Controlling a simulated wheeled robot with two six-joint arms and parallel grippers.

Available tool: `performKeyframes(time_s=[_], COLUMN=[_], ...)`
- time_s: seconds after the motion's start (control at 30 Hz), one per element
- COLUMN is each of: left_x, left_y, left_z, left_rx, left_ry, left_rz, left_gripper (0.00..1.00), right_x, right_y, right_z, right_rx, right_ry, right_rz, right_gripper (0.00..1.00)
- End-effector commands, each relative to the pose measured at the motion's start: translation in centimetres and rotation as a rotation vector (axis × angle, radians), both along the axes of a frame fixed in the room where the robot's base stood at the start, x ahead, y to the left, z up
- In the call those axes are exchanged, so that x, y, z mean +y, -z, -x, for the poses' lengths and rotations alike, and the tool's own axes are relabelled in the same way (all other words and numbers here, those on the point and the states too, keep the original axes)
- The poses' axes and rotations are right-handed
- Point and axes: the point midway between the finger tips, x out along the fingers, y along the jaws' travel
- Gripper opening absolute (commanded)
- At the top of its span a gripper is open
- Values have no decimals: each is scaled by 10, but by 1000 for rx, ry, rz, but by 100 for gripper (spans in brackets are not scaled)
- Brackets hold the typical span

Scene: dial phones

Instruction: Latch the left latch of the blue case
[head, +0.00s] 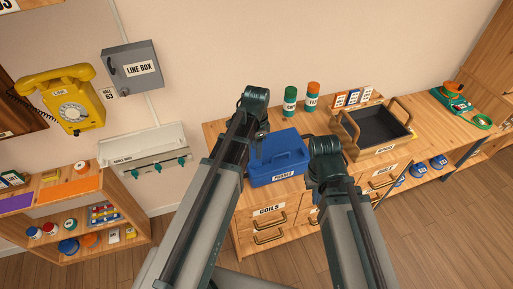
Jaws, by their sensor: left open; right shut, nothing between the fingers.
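The blue case (278,156) stands on the wooden bench between my two arms, with a white label on its front. Its lid looks shut. The latches are too small to make out, and my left arm covers part of its left side. My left gripper (262,135) is mostly hidden by its own arm; a small dark part of it shows at the case's back left corner. I cannot tell whether it touches the case. My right arm rises just right of the case, and its gripper is hidden behind the arm.
A dark tray (378,128) with wooden handles stands right of the case. A green bottle (290,101) and an orange-capped bottle (312,97) stand behind it. Drawers (269,222) are below. A yellow phone (68,100) and a grey line box (133,68) hang on the wall.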

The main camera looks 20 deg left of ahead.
Motion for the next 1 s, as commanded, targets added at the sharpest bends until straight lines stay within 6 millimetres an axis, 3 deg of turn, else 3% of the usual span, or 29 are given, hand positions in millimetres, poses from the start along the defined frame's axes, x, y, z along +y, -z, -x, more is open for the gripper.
performKeyframes(time_s=[0.03, 0.1, 0.4, 1.0], left_x=[0, 0, 0, 0], left_y=[-17, -27, -61, -62], left_z=[0, 0, 0, 0], left_rx=[0, 0, 0, 0], left_ry=[0, 0, 0, 0], left_rz=[0, 0, 0, 0], left_gripper=[45, 45, 45, 45], right_x=[0, 0, 0, 0], right_y=[-17, -27, -61, -62], right_z=[0, 0, 0, 0], right_rx=[0, 0, 0, 0], right_ry=[0, -1, 4, 5], right_rz=[0, 0, -1, -1], right_gripper=[0, 0, 0, 0])
